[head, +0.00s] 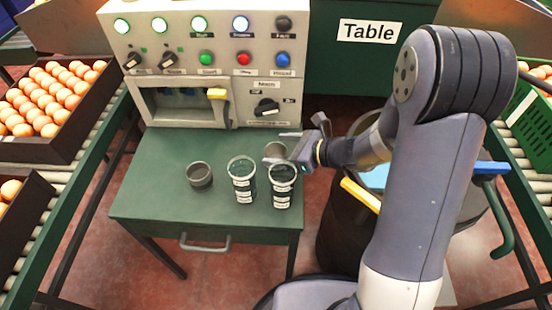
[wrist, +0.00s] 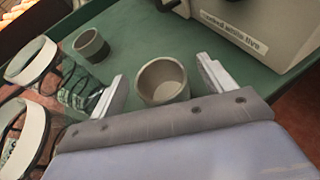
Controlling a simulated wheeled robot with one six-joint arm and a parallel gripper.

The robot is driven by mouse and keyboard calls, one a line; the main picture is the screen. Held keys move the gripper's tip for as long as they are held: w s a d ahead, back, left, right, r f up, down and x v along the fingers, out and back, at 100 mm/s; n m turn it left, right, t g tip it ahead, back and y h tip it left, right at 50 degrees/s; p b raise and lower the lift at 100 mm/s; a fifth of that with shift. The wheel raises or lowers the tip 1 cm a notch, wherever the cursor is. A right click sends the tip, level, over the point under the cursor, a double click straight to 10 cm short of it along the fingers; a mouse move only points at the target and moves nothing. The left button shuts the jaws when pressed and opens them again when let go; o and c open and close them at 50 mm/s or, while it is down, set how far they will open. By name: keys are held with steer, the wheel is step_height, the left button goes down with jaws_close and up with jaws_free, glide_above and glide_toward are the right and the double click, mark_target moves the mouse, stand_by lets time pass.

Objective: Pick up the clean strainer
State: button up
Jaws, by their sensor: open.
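Two small grey cups, which look like the strainers, stand upright on the green table. One cup (head: 275,150) is at my gripper (head: 282,147), behind the two glass jars; in the wrist view this cup (wrist: 163,82) looks pale and empty inside. My gripper is open, with one finger on each side of this cup in the wrist view and a gap showing on both sides. The other cup (head: 199,177) is darker and stands to the left; it also shows in the wrist view (wrist: 91,45). No label tells which is clean.
Two labelled glass jars, one on the left (head: 242,180) and one on the right (head: 283,186), stand close in front of my gripper. A control machine (head: 205,75) stands at the table's back. The table (head: 150,190) is clear at left. A dark bin (head: 340,225) stands to the right.

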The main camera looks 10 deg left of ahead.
mark_target(268, 150)
steer(key=shift+b+x, duration=0.3)
steer(key=shift+x, duration=1.7)
steer(key=shift+f, duration=0.1)
steer(key=shift+c, duration=0.6)
steer(key=shift+d, duration=0.1)
steer(key=c, duration=1)
